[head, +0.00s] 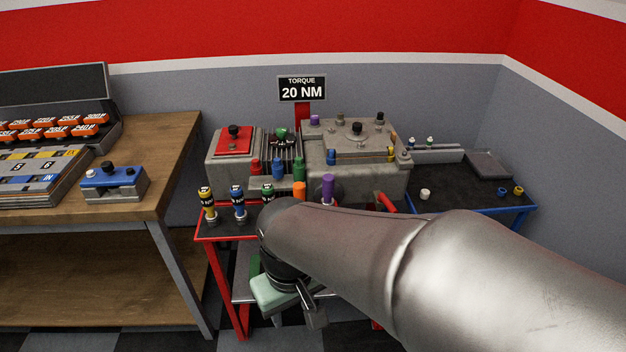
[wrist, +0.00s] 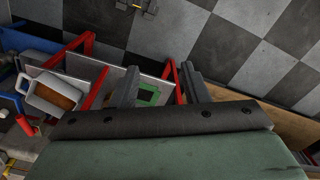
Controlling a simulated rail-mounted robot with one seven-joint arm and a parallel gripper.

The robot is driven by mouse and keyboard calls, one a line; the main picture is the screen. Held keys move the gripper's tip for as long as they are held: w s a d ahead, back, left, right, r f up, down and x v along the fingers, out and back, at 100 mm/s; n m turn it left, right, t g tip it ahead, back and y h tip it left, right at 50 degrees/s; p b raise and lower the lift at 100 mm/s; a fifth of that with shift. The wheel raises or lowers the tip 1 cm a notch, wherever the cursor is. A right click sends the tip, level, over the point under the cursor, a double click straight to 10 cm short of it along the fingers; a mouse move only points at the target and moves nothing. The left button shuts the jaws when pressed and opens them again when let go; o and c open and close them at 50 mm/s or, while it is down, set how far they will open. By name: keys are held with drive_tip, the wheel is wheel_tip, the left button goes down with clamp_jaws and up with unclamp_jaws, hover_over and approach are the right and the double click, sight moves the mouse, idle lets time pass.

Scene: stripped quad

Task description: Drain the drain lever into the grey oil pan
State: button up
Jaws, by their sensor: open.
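A red curved handle (head: 387,202), which may be the drain lever, shows at the lower right of the grey engine block in the head view, partly behind my arm. In the wrist view a light grey pan (wrist: 38,100) with a brown inside lies at the left, apart from my fingers; it looks like the oil pan. In the head view it is not visible, probably behind my arm. My gripper (head: 310,307) hangs low in front of the red stand. In the wrist view its two fingers (wrist: 158,83) are apart with nothing held between them.
A blue-framed side table (head: 470,200) stands at the right. A wooden bench (head: 150,150) is at the left. A green and black item (wrist: 148,95) shows beyond my fingers.

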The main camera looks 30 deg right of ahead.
sight(389, 205)
wheel_tip(389, 205, down, 6)
drive_tip(key=w+m+g+y+b, duration=0.1)
drive_tip(key=w+m+y+b, duration=0.1)
drive_tip(key=m+y+b, duration=0.45)
drive_tip(key=w+d+f+m+t+y+b, duration=0.2)
drive_tip(key=w+d+f+m+t+y, duration=0.15)
drive_tip(key=w+d+m+t, duration=0.75)
drive_tip(key=s+d+f+m+t+h+b, duration=0.1)
drive_tip(key=s+d+f+m+t+h, duration=0.1)
drive_tip(key=d+m+h, duration=0.6)
drive_tip(key=s+d+f+m+t+h+b, duration=0.1)
drive_tip(key=s+d+m+t+b, duration=0.2)
drive_tip(key=d, duration=0.8)
drive_tip(key=s+d+f+m+t+h, duration=0.2)
drive_tip(key=d+m+h, duration=0.3)
drive_tip(key=d+m, duration=0.4)
drive_tip(key=shift+n, duration=0.65)
drive_tip(key=x, duration=1.7)
drive_tip(key=shift+d+r+p, duration=0.15)
drive_tip(key=shift+r+p, duration=0.15)
drive_tip(key=shift+p, duration=0.1)
